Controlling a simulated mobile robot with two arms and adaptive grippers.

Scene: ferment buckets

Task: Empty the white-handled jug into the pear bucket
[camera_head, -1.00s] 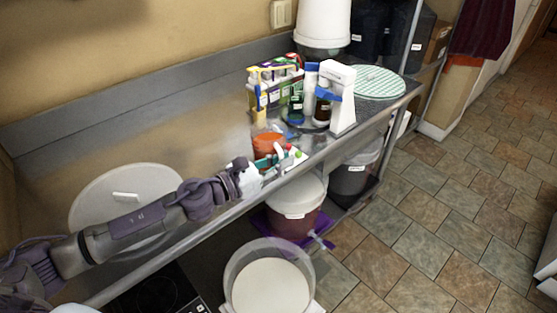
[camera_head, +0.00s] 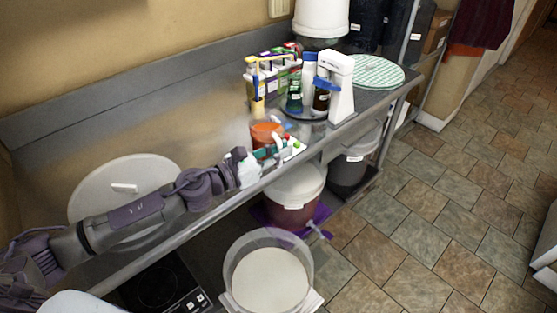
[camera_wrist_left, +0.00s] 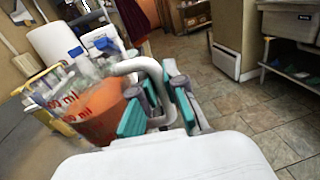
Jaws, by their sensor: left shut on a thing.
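The jug (camera_head: 266,133) holds orange liquid and is near the counter's front edge in the head view. In the left wrist view the jug (camera_wrist_left: 98,112) has red ml markings and a white handle (camera_wrist_left: 138,66). My left gripper (camera_head: 264,153) is shut on that handle; its teal fingers show in the wrist view (camera_wrist_left: 160,110). The jug looks about upright; I cannot tell whether it touches the counter. Below the counter are an open clear bucket (camera_head: 312,262) with pale contents, a lidded reddish bucket (camera_head: 294,214) and a dark bucket (camera_head: 348,172). Their labels are unreadable, so I cannot tell which is pear.
Bottles (camera_head: 295,98) and a white stand (camera_head: 341,90) are on the counter behind the jug. A green-striped round mat (camera_head: 376,73) lies at its far end. A pale round lid (camera_head: 90,195) lies behind my left arm. A black hob (camera_head: 160,285) is low at left. Tiled floor is clear at right.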

